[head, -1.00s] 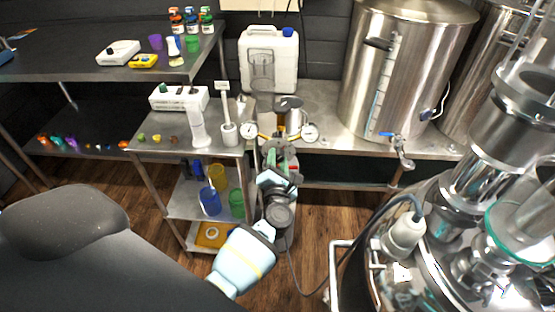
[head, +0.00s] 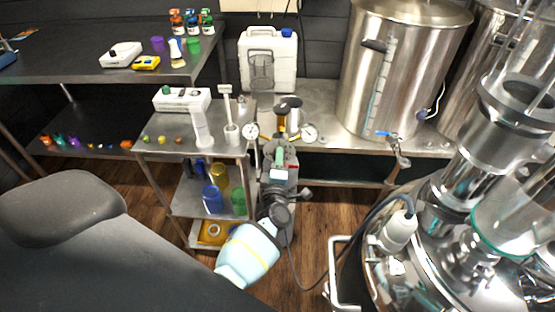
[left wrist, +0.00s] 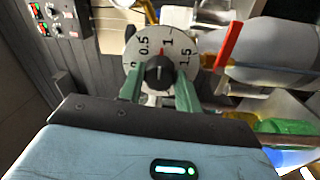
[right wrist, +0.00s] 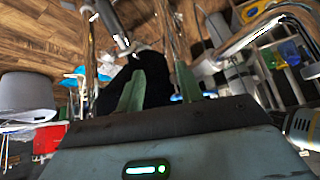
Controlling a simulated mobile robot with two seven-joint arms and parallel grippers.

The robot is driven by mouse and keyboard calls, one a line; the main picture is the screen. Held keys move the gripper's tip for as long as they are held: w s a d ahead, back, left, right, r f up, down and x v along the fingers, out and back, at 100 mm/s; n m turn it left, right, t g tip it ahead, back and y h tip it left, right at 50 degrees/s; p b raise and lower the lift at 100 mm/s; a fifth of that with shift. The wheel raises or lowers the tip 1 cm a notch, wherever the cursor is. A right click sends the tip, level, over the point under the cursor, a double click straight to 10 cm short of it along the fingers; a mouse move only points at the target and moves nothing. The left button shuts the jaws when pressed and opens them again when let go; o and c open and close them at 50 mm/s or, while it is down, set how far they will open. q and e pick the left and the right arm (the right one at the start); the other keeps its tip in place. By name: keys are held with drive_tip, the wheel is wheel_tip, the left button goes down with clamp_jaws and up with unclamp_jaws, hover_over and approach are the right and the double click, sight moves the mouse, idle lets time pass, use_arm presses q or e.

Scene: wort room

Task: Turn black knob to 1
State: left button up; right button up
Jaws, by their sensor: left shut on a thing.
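The black knob (left wrist: 158,72) sits on a round white dial (left wrist: 133,50) marked 0.5, 1 and 1.5 in the left wrist view. Its red pointer line points up, close to the 1 and slightly toward the 0.5 side. My left gripper (left wrist: 160,80) has its green fingers on both sides of the knob, shut on it. In the head view my left gripper (head: 279,155) reaches to the equipment beside the low shelf; the knob cannot be made out there. My right gripper (right wrist: 158,88) is open, its fingers apart and pointing away from the dial.
Two round gauges, left (head: 250,131) and right (head: 309,133), flank the spot. A white jerrycan (head: 268,60) and a steel kettle (head: 390,70) stand behind. A steel vessel (head: 465,175) crowds the right. A red handle (left wrist: 229,45) is right of the dial.

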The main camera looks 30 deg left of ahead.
use_arm(q)
drive_tip(key=shift+m, duration=0.9)
use_arm(e)
drive_tip(key=shift+w+r, duration=0.15)
drive_tip(key=shift+r, duration=0.1)
use_arm(q)
drive_tip(key=o, duration=1)
use_arm(e)
drive_tip(key=shift+w, duration=0.25)
use_arm(q)
drive_tip(key=shift+s, duration=0.1)
